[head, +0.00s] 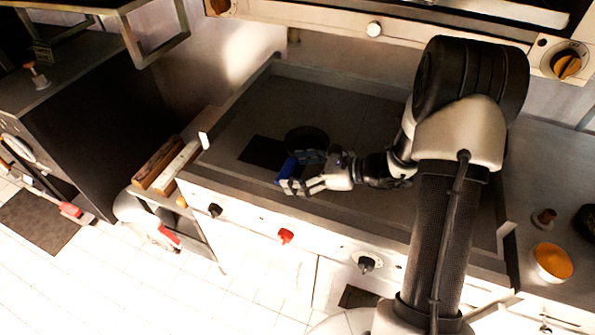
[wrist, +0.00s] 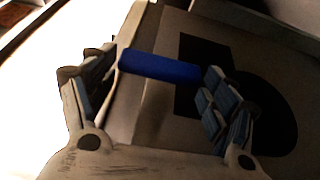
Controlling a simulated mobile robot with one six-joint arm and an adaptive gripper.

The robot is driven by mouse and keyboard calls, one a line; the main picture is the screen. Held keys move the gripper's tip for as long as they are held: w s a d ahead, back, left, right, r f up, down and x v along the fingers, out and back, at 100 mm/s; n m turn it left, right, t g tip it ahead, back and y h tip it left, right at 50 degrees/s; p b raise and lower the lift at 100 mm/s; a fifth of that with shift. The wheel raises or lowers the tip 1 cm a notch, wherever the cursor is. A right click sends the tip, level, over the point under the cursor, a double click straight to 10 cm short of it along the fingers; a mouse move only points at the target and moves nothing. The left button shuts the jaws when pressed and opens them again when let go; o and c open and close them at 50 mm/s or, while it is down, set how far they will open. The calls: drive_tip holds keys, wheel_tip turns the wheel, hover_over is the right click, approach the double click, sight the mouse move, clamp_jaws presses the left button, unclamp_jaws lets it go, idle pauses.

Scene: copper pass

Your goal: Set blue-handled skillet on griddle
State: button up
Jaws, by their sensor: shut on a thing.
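The blue-handled skillet shows in the head view as a dark round pan (head: 307,138) with a blue handle (head: 287,168) toward the front edge. My gripper (head: 296,180) is shut on the blue handle. In the wrist view the blue handle (wrist: 160,67) lies between the fingers of my gripper (wrist: 158,88), and the dark pan (wrist: 272,112) is partly hidden behind the right finger. The grey griddle (head: 355,112) lies beneath the pan, with a dark square patch (head: 262,152) beside it. I cannot tell whether the pan touches the griddle.
An orange-filled bowl (head: 551,261) stands on the right counter. The griddle's back half looks clear.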

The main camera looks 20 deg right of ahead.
drive_tip(key=o, duration=1.9)
drive_tip(key=shift+f, duration=0.1)
drive_tip(key=shift+c, duration=0.2)
